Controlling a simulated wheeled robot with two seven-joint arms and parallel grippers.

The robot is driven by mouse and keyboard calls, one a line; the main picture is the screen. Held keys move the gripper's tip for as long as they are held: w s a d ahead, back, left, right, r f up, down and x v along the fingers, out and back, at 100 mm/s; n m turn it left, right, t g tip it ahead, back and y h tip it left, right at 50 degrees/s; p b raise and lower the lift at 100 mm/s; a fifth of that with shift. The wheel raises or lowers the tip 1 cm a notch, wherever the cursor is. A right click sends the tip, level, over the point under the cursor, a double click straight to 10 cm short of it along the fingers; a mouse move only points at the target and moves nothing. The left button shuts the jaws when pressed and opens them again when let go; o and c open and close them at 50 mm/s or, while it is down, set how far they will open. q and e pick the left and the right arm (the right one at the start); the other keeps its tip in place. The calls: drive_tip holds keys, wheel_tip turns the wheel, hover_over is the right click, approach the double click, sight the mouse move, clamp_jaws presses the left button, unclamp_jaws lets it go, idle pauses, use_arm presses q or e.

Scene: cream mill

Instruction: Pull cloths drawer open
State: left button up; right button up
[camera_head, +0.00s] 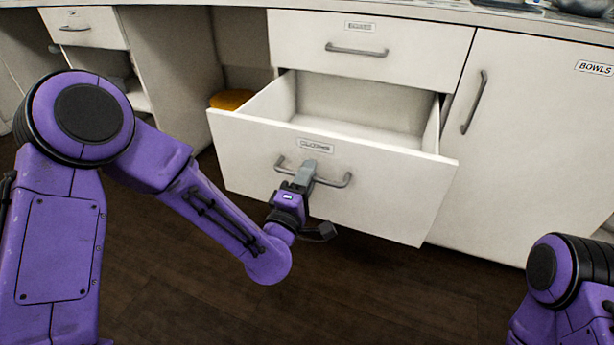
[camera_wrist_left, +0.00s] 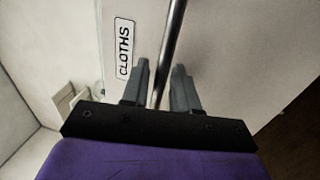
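The cloths drawer (camera_head: 250,139) is the lower white drawer. It stands well out from the cabinet, and its inside looks empty where I can see it. Its label reads CLOTHS in the left wrist view (camera_wrist_left: 124,50). Its grey bar handle (camera_head: 343,181) runs across the front and also shows in the left wrist view (camera_wrist_left: 172,38). My left gripper (camera_head: 304,174) is at the middle of the handle. My right gripper is out of view.
A closed drawer (camera_head: 420,45) sits above, and a closed BOWLS door (camera_head: 540,130) is to the right. An orange-yellow item (camera_head: 231,99) shows behind the open drawer's left side. Dark wooden floor (camera_head: 390,290) lies clear in front.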

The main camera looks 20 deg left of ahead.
use_arm(q)
drive_tip(key=p+v, duration=0.2)
drive_tip(key=v, duration=0.8)
drive_tip(key=shift+s, duration=0.25)
